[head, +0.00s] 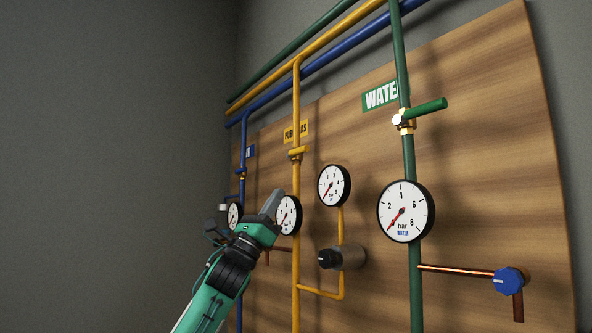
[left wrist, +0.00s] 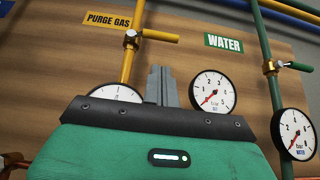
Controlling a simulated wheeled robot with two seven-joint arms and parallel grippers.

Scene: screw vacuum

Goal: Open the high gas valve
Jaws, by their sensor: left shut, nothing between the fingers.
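The high gas valve sits on the yellow gas pipe just below the yellow "PURGE GAS" label. Its yellow handle (head: 299,152) points across the pipe, and it also shows in the left wrist view (left wrist: 160,36), reaching right from the upright pipe. My left gripper (head: 273,201) is shut and empty, below the valve and apart from it in the picture. In the left wrist view its fingers (left wrist: 160,85) are together and point up, below the handle. My right gripper is in neither view.
A purge gas gauge (head: 288,215) stands close behind my left gripper, with a second gas gauge (head: 334,185) to its right. Below that is a black regulator knob (head: 329,259). The green water pipe (head: 409,155) with its green valve handle (head: 427,107) stands further right.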

